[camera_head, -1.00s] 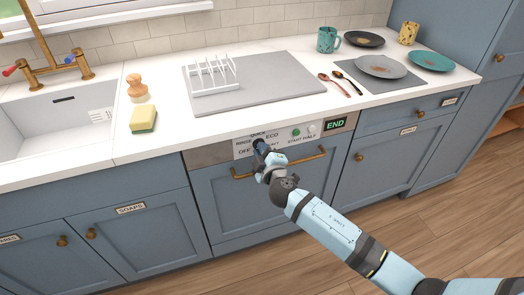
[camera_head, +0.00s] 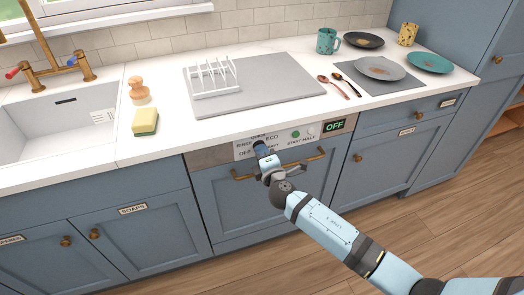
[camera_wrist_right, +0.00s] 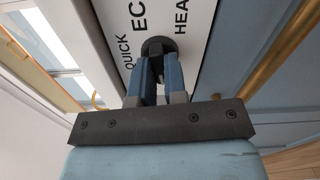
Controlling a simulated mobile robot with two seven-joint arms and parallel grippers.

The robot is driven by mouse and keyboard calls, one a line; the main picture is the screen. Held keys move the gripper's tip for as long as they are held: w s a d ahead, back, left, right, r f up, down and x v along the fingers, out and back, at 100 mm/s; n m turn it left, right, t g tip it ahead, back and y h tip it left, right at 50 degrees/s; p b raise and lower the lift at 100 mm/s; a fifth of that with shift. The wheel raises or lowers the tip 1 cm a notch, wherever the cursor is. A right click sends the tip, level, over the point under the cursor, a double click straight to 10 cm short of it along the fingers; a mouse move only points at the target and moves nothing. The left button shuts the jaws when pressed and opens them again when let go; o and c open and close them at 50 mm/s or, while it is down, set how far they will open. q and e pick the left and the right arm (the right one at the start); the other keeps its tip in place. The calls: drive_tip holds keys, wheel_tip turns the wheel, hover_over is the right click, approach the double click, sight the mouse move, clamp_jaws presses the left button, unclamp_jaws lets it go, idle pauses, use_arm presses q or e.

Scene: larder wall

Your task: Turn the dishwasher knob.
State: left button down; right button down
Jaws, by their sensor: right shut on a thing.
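The dishwasher (camera_head: 258,197) has a blue front with a control panel along its top edge. The dark round knob (camera_wrist_right: 158,46) sits on the white label in the right wrist view, beside the words QUICK, ECO and part of another word. My right gripper (camera_wrist_right: 160,68) is shut on the knob, one finger on each side. In the head view my right gripper (camera_head: 262,152) covers most of the knob. The green display (camera_head: 335,126) reads OFF. My left gripper is not in view.
A brass bar handle (camera_head: 313,158) runs across the dishwasher front just below my right gripper. The worktop above holds a grey draining board (camera_head: 280,85) with a white rack (camera_head: 213,79), a sponge (camera_head: 145,121), a brush (camera_head: 138,89) and dishes at the right.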

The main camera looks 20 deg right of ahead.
drive_tip(key=shift+n+p, duration=0.35)
drive_tip(key=shift+n, duration=0.85)
use_arm(q)
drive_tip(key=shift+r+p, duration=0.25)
drive_tip(key=shift+p, duration=0.05)
use_arm(e)
drive_tip(key=shift+n, duration=1)
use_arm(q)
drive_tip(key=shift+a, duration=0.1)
use_arm(e)
drive_tip(key=shift+f, duration=0.1)
drive_tip(key=c, duration=1.2)
unclamp_jaws()
drive_tip(key=shift+o, duration=0.2)
drive_tip(key=shift+s, duration=0.1)
drive_tip(key=s, duration=1.3)
drive_tip(key=shift+s+d, duration=0.25)
drive_tip(key=shift+s, duration=0.1)
